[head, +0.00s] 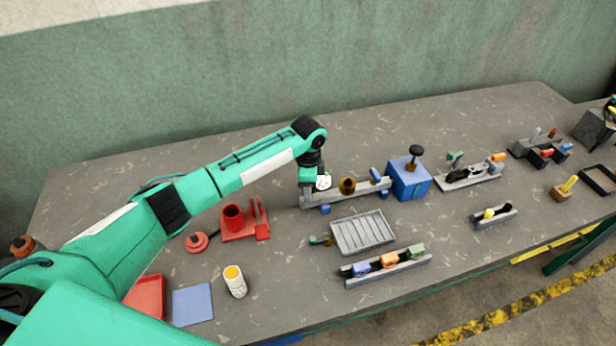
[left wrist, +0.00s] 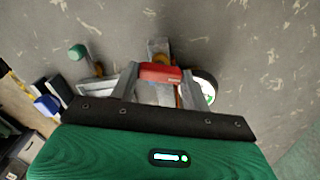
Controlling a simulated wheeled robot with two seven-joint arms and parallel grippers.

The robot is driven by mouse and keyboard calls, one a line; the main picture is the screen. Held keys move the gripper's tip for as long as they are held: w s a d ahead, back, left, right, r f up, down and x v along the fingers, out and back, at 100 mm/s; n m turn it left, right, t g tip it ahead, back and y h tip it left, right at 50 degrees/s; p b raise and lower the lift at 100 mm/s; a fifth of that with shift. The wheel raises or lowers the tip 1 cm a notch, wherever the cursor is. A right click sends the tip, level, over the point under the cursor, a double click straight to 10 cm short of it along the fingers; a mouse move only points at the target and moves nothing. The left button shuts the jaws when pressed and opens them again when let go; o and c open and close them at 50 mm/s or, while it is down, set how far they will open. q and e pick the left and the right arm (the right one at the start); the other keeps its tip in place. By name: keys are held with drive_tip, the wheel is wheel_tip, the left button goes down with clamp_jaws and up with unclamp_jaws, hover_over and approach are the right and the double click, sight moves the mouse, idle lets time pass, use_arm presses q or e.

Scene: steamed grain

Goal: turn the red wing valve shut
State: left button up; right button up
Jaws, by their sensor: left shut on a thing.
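The red wing valve (left wrist: 160,73) shows between the two fingers of my left gripper (left wrist: 158,84) in the left wrist view. The fingers are shut on it, one on each side. In the head view my left gripper (head: 312,188) points down at the left end of a grey rail fixture (head: 347,195), and it hides the red wing there. A round white-rimmed dial (left wrist: 207,86) is close beside the right finger in the wrist view; a white dial face (head: 323,182) also shows at the gripper in the head view. My right gripper is not in view.
On the rail stands a brass ring (head: 347,186). A blue box with a black knob (head: 409,180) is to its right. A grey ribbed tray (head: 362,232) lies in front, and a red holder (head: 233,222) is to the left. Bare table lies behind the rail.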

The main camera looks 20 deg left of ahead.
use_arm(q)
drive_tip(key=shift+r+n+p, duration=0.1)
drive_tip(key=shift+n+p, duration=1.5)
drive_tip(key=shift+n, duration=0.3)
use_arm(e)
drive_tip(key=shift+r, duration=2)
use_arm(q)
drive_tip(key=shift+o, duration=0.2)
drive_tip(key=o, duration=1)
drive_tip(key=shift+c, duration=0.2)
drive_tip(key=shift+r, duration=0.35)
wheel_tip(320, 180, up, 13)
drive_tip(key=b, duration=0.4)
use_arm(e)
drive_tip(key=shift+f, duration=2.15)
